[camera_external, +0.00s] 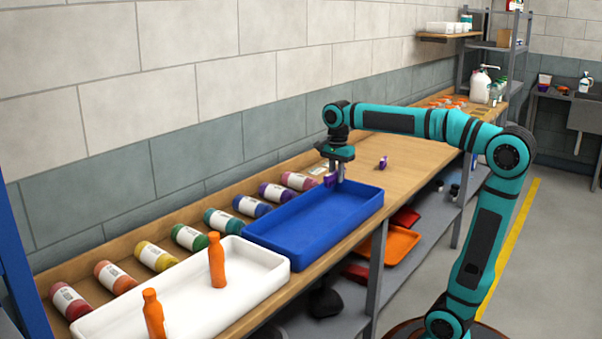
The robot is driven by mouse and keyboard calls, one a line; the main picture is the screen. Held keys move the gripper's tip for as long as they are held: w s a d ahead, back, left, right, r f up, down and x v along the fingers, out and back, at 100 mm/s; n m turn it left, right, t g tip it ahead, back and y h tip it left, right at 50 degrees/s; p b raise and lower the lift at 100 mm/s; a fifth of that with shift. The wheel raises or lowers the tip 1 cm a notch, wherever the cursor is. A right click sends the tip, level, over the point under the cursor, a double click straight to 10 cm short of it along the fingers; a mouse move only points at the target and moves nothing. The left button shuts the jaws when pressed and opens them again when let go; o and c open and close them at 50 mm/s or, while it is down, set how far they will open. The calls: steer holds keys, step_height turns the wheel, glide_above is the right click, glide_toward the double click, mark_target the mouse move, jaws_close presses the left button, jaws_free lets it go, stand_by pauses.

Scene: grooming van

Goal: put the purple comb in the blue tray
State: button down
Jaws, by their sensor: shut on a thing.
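The blue tray (262,247) sits on the wooden bench, empty as far as its inside shows. My gripper (335,180) points down over the tray's far right end. It is shut on a small purple thing (330,181), which I take to be the purple comb; its shape is partly hidden by the fingers. I cannot tell whether it touches the tray. A second small purple thing (382,162) stands on the bench to the right of the tray, too small to make out clearly.
A white tray (262,265) with two orange bottles (217,262) (154,315) stands left of the blue tray. Several coloured bottles (190,238) lie along the wall behind both trays. Bare bench (425,155) lies to the right. An orange tray (400,243) is on the shelf below.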

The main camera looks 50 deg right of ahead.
glide_toward(331, 215)
steer(key=shift+f, duration=3.05)
steer(key=shift+f, duration=0.15)
steer(key=c, duration=1.3)
jaws_free()
steer(key=shift+c, duration=0.2)
step_height(331, 215, up, 12)
